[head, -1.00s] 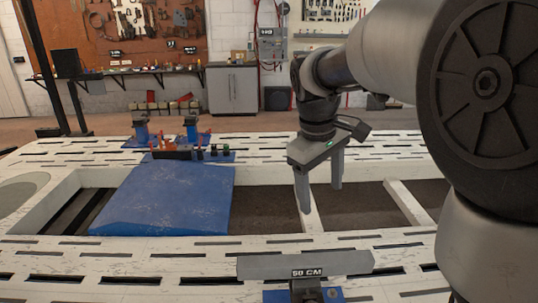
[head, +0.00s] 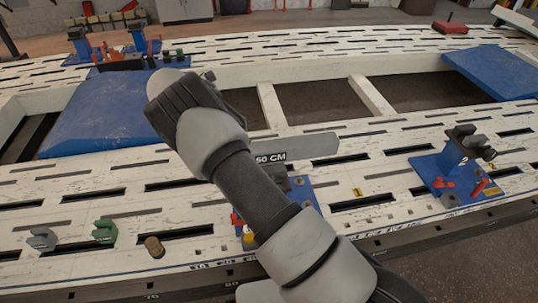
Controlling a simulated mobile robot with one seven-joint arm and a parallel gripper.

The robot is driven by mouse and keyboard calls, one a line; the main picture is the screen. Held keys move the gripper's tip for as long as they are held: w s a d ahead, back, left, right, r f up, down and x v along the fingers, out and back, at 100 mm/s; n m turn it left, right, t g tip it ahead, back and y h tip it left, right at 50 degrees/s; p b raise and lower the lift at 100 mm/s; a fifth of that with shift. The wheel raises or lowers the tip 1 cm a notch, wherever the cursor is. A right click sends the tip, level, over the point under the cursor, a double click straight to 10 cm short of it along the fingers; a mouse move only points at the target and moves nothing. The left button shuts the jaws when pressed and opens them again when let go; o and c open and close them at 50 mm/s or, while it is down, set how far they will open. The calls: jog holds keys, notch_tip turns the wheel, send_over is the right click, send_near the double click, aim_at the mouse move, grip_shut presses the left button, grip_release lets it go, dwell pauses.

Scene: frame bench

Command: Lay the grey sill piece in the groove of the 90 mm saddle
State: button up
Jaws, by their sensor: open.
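A long grey piece marked "50 CM" (head: 312,146), likely the sill piece, lies across a blue-based holder (head: 301,192) on the near side of the white frame bench. My arm covers its left part and much of the holder. Two similar blue fixtures (head: 138,36) stand at the back left. I cannot read which saddle is 90 mm. My arm crosses the middle of the view, and my gripper is hidden behind it.
Blue panels (head: 105,115) (head: 497,68) fill bays of the white slotted frame (head: 400,140). A green clamp (head: 104,231), a grey clamp (head: 42,238) and a brown cylinder (head: 154,247) stand at the near left. A red object (head: 450,27) lies at the far right. Dark bays are open between the cross bars.

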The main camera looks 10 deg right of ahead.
aim_at(268, 144)
jog(key=b+x, duration=0.1)
jog(key=x, duration=0.8)
jog(key=shift+a+f+b+x, duration=0.15)
jog(key=shift+b+x, duration=0.35)
jog(key=shift+x, duration=0.9)
jog(key=shift+a+f+b+x, duration=0.15)
jog(key=shift+b+x, duration=0.3)
jog(key=shift+x, duration=0.95)
grip_shut()
jog(key=shift+w+r, duration=0.15)
jog(key=shift+r, duration=0.15)
